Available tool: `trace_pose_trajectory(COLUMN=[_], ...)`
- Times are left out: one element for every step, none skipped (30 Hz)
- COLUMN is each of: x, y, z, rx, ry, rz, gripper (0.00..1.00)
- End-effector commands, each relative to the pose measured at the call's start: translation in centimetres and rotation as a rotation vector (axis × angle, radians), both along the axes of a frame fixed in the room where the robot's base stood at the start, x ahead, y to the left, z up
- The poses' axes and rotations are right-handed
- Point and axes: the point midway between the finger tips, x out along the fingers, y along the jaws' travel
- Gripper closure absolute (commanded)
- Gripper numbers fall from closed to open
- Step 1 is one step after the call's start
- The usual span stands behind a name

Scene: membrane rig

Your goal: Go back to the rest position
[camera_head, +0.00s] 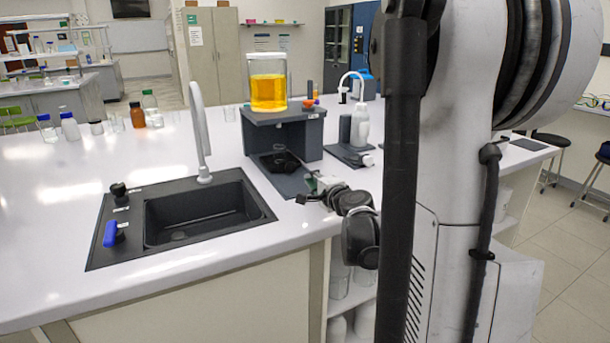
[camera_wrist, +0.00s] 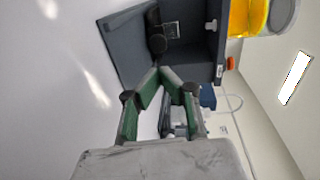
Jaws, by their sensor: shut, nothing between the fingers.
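My gripper (camera_head: 308,192) hangs near the front edge of the white bench, just in front of the dark rig (camera_head: 290,135). In the wrist view, the green and grey fingers of my gripper (camera_wrist: 163,72) meet at their tips with nothing between them. A glass vessel of yellow-orange liquid (camera_head: 268,82) stands on top of the rig. The rig also shows in the wrist view (camera_wrist: 130,45), behind the fingers, with the vessel (camera_wrist: 248,15) at the top right. My gripper appears apart from the rig.
A dark sink (camera_head: 200,215) with a pale tap (camera_head: 200,130) and a blue-handled knob (camera_head: 110,233) lies left of my gripper. Several bottles (camera_head: 137,115) stand at the back left. The bench's left front is clear.

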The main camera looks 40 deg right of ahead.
Motion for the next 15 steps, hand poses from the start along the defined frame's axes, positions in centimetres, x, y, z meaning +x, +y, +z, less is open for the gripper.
trace_pose_trajectory(x=[-0.4,-0.6,-0.7,-0.8,-0.8,-0.9,-0.9,-0.9,-0.9,-0.9,-0.8,-0.8,-0.7,-0.6,-0.6], y=[0.1,0.1,0.1,0.2,0.2,0.2,0.2,0.2,0.2,0.2,0.4,0.7,1.1,1.7,2.6], z=[0.1,0.1,0.1,0.1,0.1,0.1,0.1,0.1,0.1,0.1,0.2,0.3,0.4,0.6,0.9], rx=[0.000,0.000,0.000,0.000,0.000,0.000,0.000,0.000,0.000,-0.001,-0.002,-0.009,-0.015,-0.024,-0.043], ry=[0.000,0.000,0.000,0.000,0.000,0.000,0.000,0.000,0.000,0.000,0.002,0.006,0.012,0.021,0.036], rz=[-0.001,-0.001,-0.001,-0.001,-0.001,-0.001,-0.001,-0.001,-0.001,0.000,0.002,0.008,0.017,0.028,0.047], gripper=[1.00,1.00,1.00,1.00,1.00,1.00,1.00,1.00,1.00,1.00,1.00,1.00,1.00,1.00,1.00])
